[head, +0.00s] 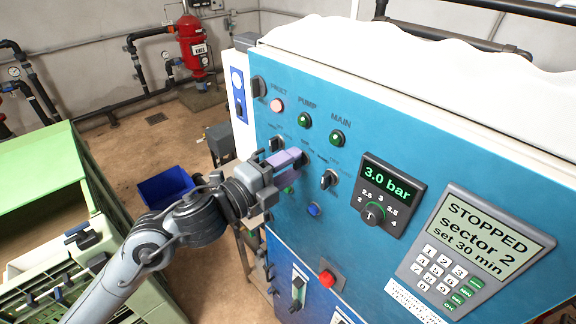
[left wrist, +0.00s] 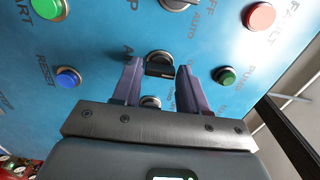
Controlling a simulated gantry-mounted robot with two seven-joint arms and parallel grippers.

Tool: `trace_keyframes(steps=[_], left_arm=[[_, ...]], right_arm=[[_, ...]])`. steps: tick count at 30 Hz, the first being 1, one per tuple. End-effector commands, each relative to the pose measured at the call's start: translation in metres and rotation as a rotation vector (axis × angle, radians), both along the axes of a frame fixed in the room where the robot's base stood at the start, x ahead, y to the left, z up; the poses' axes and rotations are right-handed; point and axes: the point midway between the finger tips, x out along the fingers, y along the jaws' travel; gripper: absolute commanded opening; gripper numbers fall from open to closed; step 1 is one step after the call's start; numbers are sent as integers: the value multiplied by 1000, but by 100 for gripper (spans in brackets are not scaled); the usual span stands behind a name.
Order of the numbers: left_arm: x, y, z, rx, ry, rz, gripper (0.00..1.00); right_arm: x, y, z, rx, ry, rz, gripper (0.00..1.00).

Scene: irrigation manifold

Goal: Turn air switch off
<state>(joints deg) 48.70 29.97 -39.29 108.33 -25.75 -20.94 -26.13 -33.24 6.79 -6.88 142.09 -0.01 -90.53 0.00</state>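The blue control panel (head: 262,122) carries several rotary switches. One black rotary switch (left wrist: 160,66) sits between my left gripper's fingertips in the left wrist view. Its label beside the left finger starts with "A"; the rest is hidden. Its handle lies roughly crosswise in that view. My left gripper (head: 293,158) has purple fingers and is at the panel face, covering most of this switch in the head view. In the left wrist view the gripper (left wrist: 158,72) is open, one finger on each side of the switch, with small gaps. My right gripper is not in view.
Nearby are another switch (head: 328,179), a blue reset button (left wrist: 68,77), a green lamp (head: 304,119) and a red fault lamp (left wrist: 259,16). A pressure dial (head: 374,214) and a keypad display (head: 484,240) are to the right. A green crate (head: 40,170) stands left.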

Motion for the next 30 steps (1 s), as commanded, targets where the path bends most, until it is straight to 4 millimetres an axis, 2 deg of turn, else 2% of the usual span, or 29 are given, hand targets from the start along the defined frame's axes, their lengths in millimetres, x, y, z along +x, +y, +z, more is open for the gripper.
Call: trace_keyframes(steps=[1,3,16,30], left_arm=[[0,0,0,0,0,0,51],[0,0,0,1,-1,0,62],[-5,6,-2,2,-2,1,62],[-55,61,-3,3,-2,2,62]], right_arm=[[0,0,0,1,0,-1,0],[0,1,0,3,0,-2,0],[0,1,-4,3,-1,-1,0],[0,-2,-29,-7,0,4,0]])
